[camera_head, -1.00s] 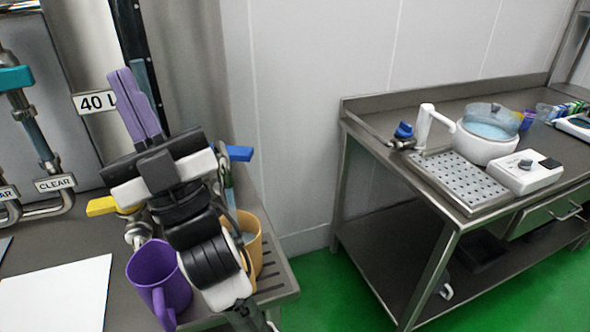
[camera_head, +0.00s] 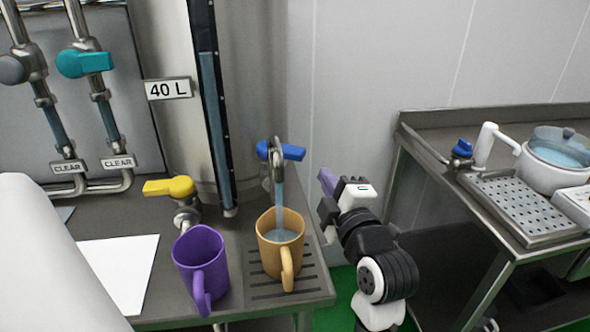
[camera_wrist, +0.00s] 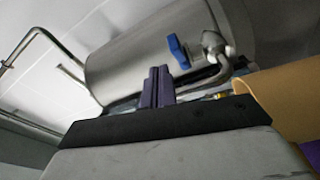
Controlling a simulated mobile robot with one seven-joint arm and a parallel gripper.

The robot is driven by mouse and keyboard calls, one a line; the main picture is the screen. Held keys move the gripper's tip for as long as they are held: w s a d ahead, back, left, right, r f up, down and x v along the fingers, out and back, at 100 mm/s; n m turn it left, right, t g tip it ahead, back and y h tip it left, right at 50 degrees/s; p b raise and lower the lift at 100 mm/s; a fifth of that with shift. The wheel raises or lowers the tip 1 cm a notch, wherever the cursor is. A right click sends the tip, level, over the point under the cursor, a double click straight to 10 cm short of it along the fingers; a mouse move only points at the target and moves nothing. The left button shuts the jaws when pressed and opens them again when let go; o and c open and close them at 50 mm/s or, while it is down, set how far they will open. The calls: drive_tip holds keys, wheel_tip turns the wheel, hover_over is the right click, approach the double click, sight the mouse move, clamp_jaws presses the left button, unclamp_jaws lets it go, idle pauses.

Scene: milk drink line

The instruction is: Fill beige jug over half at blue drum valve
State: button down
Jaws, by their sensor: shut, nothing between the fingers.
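The beige jug (camera_head: 268,251) stands on a slatted drain grid under the spout of the blue-handled valve (camera_head: 292,153) on the steel drum (camera_head: 262,70). A pale stream runs from the spout into the jug. Liquid shows inside the jug; its exact level is hard to judge. My gripper (camera_head: 326,181), with purple fingers, is shut and empty, just right of the valve handle and apart from it. In the wrist view the shut fingers (camera_wrist: 157,86) point toward the drum, with the blue handle (camera_wrist: 178,52) beyond and the jug (camera_wrist: 283,98) at the right.
A purple jug (camera_head: 202,259) stands left of the beige one, near a yellow-handled tap (camera_head: 169,187). A white sheet (camera_head: 122,270) lies at left. A drum sight tube (camera_head: 217,130) stands beside a "40 L" label. A second steel table (camera_head: 425,128) is at right, across a floor gap.

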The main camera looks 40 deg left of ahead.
drive_tip(key=s+f+n+g, duration=0.2)
drive_tip(key=n, duration=0.1)
drive_tip(key=n+p, duration=0.1)
drive_tip(key=p, duration=0.2)
approach(286, 158)
drive_tip(key=x, duration=0.6)
drive_tip(key=shift+d+g+y, duration=0.1)
drive_tip(key=shift+g+y, duration=0.2)
